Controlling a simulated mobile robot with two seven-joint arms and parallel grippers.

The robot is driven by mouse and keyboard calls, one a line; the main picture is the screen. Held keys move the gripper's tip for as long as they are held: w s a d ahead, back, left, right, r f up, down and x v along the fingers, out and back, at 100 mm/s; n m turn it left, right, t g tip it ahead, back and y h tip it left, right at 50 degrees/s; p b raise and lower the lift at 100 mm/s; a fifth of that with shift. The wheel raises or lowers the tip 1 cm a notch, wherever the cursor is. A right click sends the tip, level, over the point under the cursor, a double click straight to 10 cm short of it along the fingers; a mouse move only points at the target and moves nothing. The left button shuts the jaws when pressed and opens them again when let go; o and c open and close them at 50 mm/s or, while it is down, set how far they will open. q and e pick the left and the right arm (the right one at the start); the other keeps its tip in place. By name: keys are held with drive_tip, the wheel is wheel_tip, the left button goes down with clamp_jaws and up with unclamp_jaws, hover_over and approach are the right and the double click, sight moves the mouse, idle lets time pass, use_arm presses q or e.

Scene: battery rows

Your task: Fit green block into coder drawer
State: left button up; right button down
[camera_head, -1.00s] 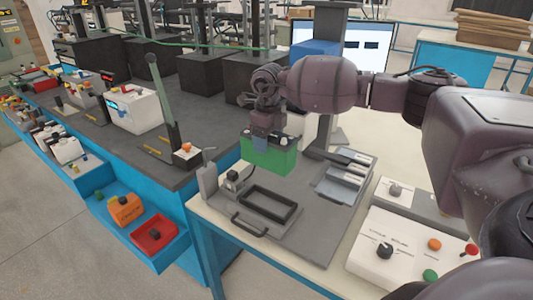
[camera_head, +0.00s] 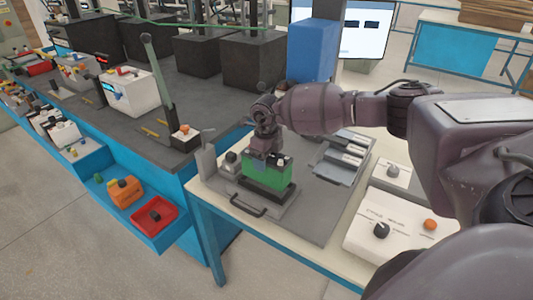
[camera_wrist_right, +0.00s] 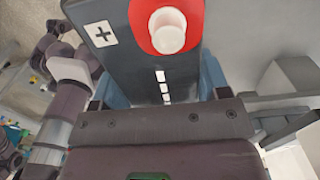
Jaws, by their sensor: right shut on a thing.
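The green block (camera_head: 268,174) has a black top and is upright at the black-framed coder drawer (camera_head: 285,196) on the grey plate. It covers most of the drawer's opening; whether it is fully seated I cannot tell. My right gripper (camera_head: 261,160) comes down from above and is shut on the block. In the right wrist view the block's black top (camera_wrist_right: 150,62) shows close up between the blue fingers, with a plus mark and a red ring around a white terminal. The drawer's handle (camera_head: 249,206) is at the front. My left gripper is not in view.
A grey upright bracket (camera_head: 208,167) stands left of the drawer. Grey slotted parts (camera_head: 345,152) lie behind to the right. A white control box (camera_head: 390,225) with knobs stands at the right. A blue block (camera_head: 313,50) stands behind my arm.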

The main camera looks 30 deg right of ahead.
drive_tip(key=shift+f, duration=1.85)
drive_tip(key=shift+f, duration=0.1)
drive_tip(key=shift+c, duration=0.5)
unclamp_jaws()
drive_tip(key=shift+f, duration=0.1)
